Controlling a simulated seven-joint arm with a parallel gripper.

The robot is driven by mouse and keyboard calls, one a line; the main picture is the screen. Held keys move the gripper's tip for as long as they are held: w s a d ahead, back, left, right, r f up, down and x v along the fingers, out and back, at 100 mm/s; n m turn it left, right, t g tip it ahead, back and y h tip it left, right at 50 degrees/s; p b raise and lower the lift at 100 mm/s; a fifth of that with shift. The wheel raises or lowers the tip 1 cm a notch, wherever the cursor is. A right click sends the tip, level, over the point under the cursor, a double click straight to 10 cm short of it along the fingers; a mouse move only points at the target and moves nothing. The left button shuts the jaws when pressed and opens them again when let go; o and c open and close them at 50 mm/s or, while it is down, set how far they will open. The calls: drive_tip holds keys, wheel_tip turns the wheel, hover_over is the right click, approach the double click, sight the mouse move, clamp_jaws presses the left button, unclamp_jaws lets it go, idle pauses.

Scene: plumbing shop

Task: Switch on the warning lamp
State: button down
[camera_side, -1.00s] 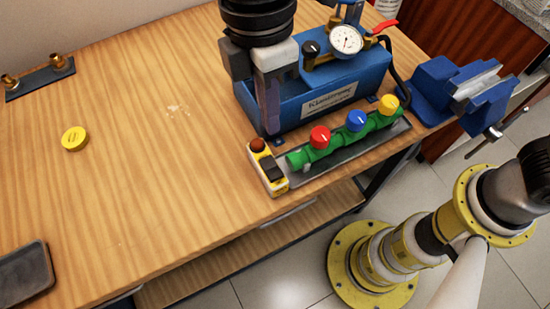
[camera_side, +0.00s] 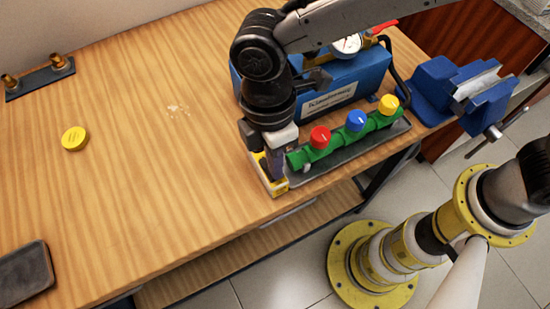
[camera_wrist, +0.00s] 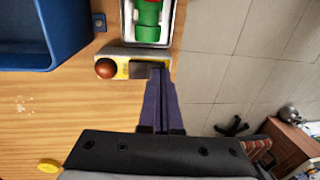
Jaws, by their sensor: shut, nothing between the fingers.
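The warning lamp is a small yellow box (camera_side: 277,189) at the front edge of the workbench. In the wrist view its dull red dome (camera_wrist: 105,68) and the black rocker switch (camera_wrist: 147,70) both show. The dome does not look lit. My gripper (camera_side: 272,174) is shut and empty, pointing down over the box. In the wrist view its fingertips (camera_wrist: 159,74) are at the switch end of the box, overlapping the switch's edge. I cannot tell whether they touch it. In the side view my gripper hides the dome and most of the switch.
Just right of the box, a green pipe manifold (camera_side: 337,148) carries red, blue and yellow knobs. A blue vise (camera_side: 440,85) is at the right. The bench's left side is mostly clear, with a yellow disc (camera_side: 75,139).

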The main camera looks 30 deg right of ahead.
drive_tip(key=shift+f, duration=0.1)
drive_tip(key=shift+s+f, duration=0.1)
drive_tip(key=shift+f, duration=0.05)
idle(0.3)
drive_tip(key=shift+w+r, duration=0.3)
drive_tip(key=shift+w, duration=0.5)
wheel_tip(320, 180, up, 14)
drive_tip(key=s, duration=0.1)
drive_tip(key=shift+s, duration=0.4)
